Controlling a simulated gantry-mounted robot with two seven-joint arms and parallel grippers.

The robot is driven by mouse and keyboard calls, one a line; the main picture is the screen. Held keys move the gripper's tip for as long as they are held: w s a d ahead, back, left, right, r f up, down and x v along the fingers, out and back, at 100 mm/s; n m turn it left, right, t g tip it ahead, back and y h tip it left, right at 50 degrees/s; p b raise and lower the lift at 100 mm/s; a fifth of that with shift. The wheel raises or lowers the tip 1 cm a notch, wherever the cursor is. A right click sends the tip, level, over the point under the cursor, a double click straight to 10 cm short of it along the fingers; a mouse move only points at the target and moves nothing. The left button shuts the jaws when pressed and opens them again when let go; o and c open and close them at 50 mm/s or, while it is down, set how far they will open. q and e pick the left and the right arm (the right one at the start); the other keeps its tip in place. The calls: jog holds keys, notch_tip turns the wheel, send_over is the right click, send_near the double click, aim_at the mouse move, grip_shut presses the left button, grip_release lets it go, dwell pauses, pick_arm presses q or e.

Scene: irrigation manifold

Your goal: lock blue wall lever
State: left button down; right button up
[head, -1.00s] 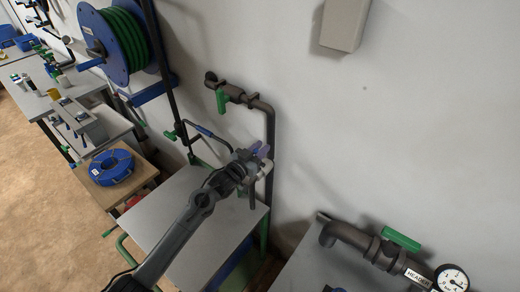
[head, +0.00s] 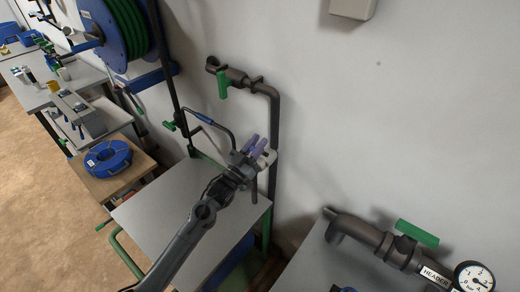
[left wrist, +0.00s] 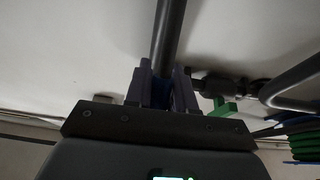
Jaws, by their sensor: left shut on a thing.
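My left gripper (head: 260,147) is at the vertical dark wall pipe (head: 274,118), above the grey bench, with its purple fingers pointing up and right. In the left wrist view the gripper (left wrist: 160,88) is shut on the blue lever (left wrist: 162,93), of which only a little blue shows between the fingers. The pipe (left wrist: 170,35) runs up just beyond the fingertips. Most of the lever is hidden by the fingers in both views, so its exact angle cannot be told. My right gripper is in neither view.
A green-handled valve (head: 223,86) sits on the pipe's upper bend; its green handle also shows in the left wrist view (left wrist: 222,107). A curved sprayer tube (head: 213,122) is left of the gripper. A header pipe with a green lever (head: 417,233) and gauge (head: 474,278) stands at lower right.

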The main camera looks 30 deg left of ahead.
pick_arm(q)
jog(key=s+f+t+b, duration=0.1)
jog(key=b, duration=0.1)
jog(key=shift+a+f+t+b, duration=0.1)
jog(key=shift+t+b, duration=0.2)
jog(key=shift+b, duration=0.1)
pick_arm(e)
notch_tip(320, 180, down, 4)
pick_arm(q)
jog(key=shift+s+t+h+b, duration=0.2)
jog(key=shift+t+h+b, duration=0.15)
jog(key=shift+b, duration=0.2)
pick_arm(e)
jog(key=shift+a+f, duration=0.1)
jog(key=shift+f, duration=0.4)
pick_arm(q)
jog(key=c, duration=1)
grip_release()
jog(key=shift+c, duration=0.2)
jog(key=shift+s+a, duration=0.1)
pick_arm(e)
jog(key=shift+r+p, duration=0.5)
pick_arm(q)
jog(key=v, duration=1)
jog(key=shift+s+f, duration=0.15)
jog(key=shift+s, duration=0.05)
jog(key=shift+c, duration=0.4)
